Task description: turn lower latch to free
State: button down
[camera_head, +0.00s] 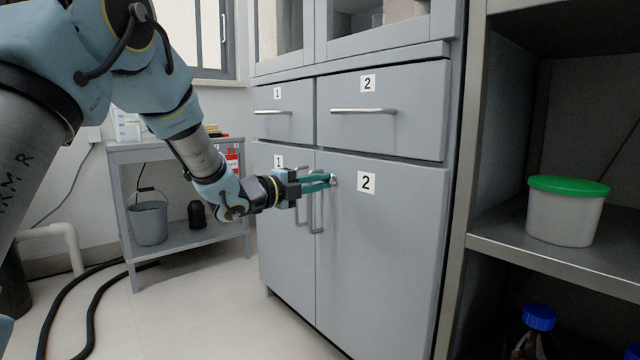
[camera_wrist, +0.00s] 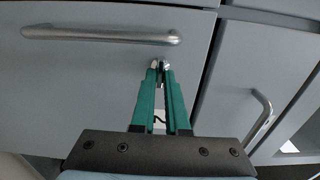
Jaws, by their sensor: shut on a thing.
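The lower latch (camera_head: 333,180) is a small metal piece on the front of the lower cabinet door marked 2 (camera_head: 388,240), left of its label. It also shows as a small shiny piece at the fingertips in the wrist view (camera_wrist: 165,65). My gripper (camera_head: 328,182) reaches the door from the left, and its green fingers are shut on the latch. The fingers also show in the wrist view (camera_wrist: 160,70), converging on the latch. They hide part of it, so its exact turn is hard to tell.
Two vertical door handles (camera_head: 317,215) stand just below my fingers. Drawers with bar handles (camera_head: 363,111) are above. A metal shelf (camera_head: 550,253) with a green-lidded tub (camera_head: 567,211) stands at the right. A small table (camera_head: 185,236) with a bucket (camera_head: 148,221) is at the left.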

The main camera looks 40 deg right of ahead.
jog(key=c, duration=0.9)
grip_release()
jog(key=shift+w+a+p, duration=0.15)
jog(key=shift+a+p, duration=0.8)
jog(key=shift+a, duration=1.75)
jog(key=shift+w+a+p, duration=0.1)
jog(key=shift+a+p, duration=0.85)
jog(key=shift+a, duration=1.75)
